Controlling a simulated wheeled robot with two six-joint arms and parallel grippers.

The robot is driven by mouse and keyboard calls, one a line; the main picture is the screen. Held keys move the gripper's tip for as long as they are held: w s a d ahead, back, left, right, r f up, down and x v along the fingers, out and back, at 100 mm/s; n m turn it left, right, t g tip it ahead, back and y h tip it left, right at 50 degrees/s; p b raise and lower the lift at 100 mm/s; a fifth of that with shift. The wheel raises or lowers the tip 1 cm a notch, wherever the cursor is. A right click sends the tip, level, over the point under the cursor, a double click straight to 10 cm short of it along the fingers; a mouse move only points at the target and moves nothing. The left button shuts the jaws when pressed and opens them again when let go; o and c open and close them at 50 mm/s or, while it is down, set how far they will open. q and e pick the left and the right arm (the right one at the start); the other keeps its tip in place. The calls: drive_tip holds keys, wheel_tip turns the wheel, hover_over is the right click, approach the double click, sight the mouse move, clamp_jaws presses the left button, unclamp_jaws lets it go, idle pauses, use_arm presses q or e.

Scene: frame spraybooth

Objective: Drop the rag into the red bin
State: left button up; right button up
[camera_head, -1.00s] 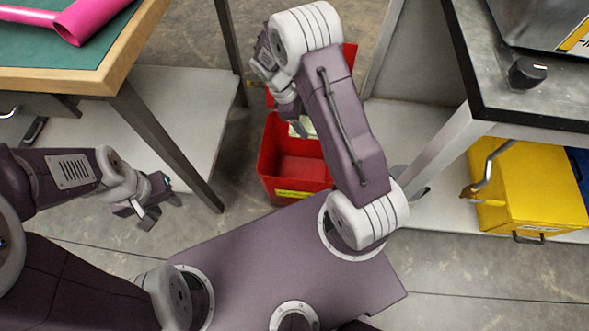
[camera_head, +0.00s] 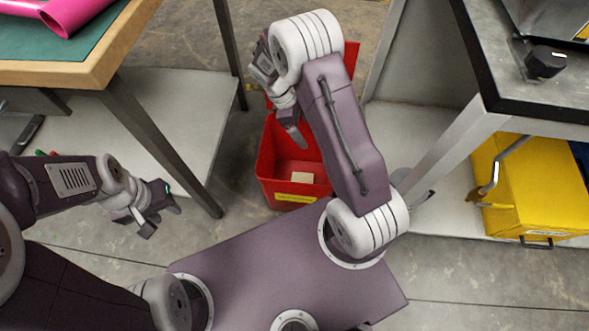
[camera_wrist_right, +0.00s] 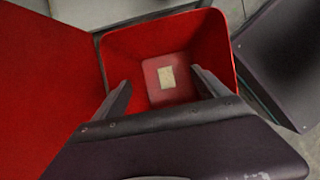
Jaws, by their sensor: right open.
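The red bin (camera_head: 268,150) stands open on the floor between the two tables, with a yellow label on its front. The rag (camera_head: 302,178), a small pale cream piece, lies inside it on the bottom. In the right wrist view the rag (camera_wrist_right: 166,77) lies within the walls of the red bin (camera_wrist_right: 222,45), apart from the fingers. My right gripper (camera_wrist_right: 160,92) is open and empty above the bin; in the head view its arm partly hides it. My left gripper (camera_head: 146,219) is at the left, away from the bin; its fingers look parted with nothing between them.
A wooden-edged table (camera_head: 98,74) with a green top and a pink roll (camera_head: 72,14) is at the upper left. A dark-topped metal table (camera_head: 490,75) is at the right, with a yellow box (camera_head: 525,190) below it. Table legs flank the bin.

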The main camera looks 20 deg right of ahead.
drive_tip(key=p+v, duration=0.4)
drive_tip(key=v, duration=0.4)
drive_tip(key=shift+r, duration=0.3)
